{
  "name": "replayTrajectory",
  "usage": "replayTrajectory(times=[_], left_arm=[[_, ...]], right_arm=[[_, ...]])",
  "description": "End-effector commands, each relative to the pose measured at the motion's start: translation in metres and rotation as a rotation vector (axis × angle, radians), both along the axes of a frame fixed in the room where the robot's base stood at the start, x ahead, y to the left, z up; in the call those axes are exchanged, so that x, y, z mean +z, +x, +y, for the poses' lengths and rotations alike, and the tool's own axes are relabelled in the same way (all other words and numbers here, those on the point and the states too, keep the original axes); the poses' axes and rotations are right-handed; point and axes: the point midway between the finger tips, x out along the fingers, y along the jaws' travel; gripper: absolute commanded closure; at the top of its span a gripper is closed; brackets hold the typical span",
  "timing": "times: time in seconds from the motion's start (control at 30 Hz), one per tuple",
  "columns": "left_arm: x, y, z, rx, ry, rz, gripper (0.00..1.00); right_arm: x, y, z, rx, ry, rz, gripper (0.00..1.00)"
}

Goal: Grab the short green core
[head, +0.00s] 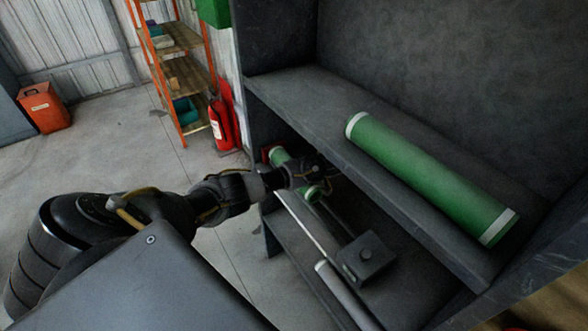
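The short green core (279,155) has pale ends and lies on the shelf level below the top board. My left gripper (318,172) is at this core and covers its middle, so only its two ends show on either side. The fingers are dark against the shadow, and I cannot tell whether they are closed on the core or just around it. A longer green core (430,178) with white ends lies on the top board to the right, apart from the gripper. My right gripper is out of view.
The top board (300,92) overhangs the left gripper closely. A dark box (366,258) and a grey tube (345,296) are lower down. A fire extinguisher (222,125), an orange rack (182,80) and a red container (44,107) stand behind. Floor at left is clear.

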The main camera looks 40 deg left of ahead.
Motion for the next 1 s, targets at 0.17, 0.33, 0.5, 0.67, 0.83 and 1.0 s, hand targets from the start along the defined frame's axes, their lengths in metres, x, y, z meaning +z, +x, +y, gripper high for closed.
replayTrajectory(times=[0.17,0.33,0.5,0.67,0.83,1.0], left_arm=[[-0.0028,0.0005,0.0022,-0.001,-0.001,-0.001,0.16],[-0.0027,0.0003,0.0021,-0.001,-0.001,-0.001,0.26],[-0.0025,0.0004,0.002,-0.001,-0.001,-0.001,0.48],[-0.0025,0.0004,0.002,-0.001,0.0,-0.001,0.69],[-0.0018,0.0006,0.0021,-0.001,-0.001,-0.002,0.81],[-0.0012,0.0,0.002,-0.001,-0.001,-0.002,0.81]], right_arm=[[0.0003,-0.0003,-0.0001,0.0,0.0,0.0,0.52],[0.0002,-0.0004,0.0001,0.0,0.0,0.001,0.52],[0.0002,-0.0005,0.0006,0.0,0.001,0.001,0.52],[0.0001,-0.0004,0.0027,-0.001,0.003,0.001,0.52],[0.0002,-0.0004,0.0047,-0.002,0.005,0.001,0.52],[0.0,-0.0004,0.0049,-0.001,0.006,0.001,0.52]])
